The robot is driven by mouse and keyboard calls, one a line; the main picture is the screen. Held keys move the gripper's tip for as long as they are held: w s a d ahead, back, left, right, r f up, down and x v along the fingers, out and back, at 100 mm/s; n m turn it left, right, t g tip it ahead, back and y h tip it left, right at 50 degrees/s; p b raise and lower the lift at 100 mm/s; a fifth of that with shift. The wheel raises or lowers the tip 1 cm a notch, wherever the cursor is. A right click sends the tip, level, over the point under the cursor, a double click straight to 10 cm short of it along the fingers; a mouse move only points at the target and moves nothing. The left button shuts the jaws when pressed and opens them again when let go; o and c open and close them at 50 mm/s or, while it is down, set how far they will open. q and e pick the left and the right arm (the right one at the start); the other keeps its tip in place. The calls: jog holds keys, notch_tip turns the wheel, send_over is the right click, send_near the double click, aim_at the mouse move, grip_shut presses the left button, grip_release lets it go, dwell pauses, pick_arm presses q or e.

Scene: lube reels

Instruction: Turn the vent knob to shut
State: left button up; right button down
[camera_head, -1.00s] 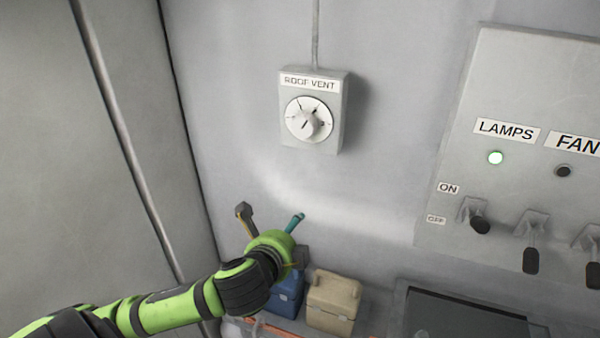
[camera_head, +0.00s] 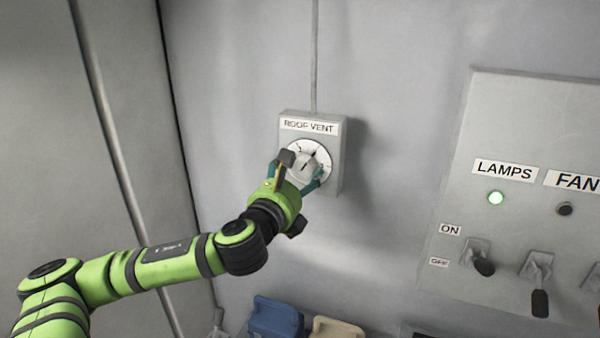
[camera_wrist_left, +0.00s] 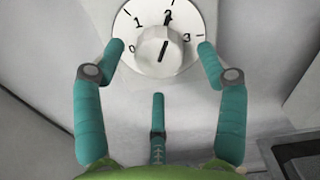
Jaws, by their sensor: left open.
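The vent knob (camera_head: 304,166) is a white round knob on a dial in the grey roof vent box (camera_head: 337,160) on the wall. The dial (camera_wrist_left: 128,28) reads 0 at left, then 1, 2 and 3 at right. My left gripper (camera_head: 298,172) is open in front of the dial. In the left wrist view its teal fingers (camera_wrist_left: 161,48) flank the knob with gaps, and a third finger is below. My right gripper is not in view.
A grey panel (camera_head: 450,200) with lamps and fan switches stands at the right, with a green light lit. A blue container (camera_head: 275,318) and a beige one (camera_head: 336,328) are below. The wall between box and panel is clear.

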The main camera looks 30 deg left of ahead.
pick_arm(q)
jog(key=shift+x, duration=0.8)
jog(key=shift+f, duration=0.1)
jog(key=c, duration=1.2)
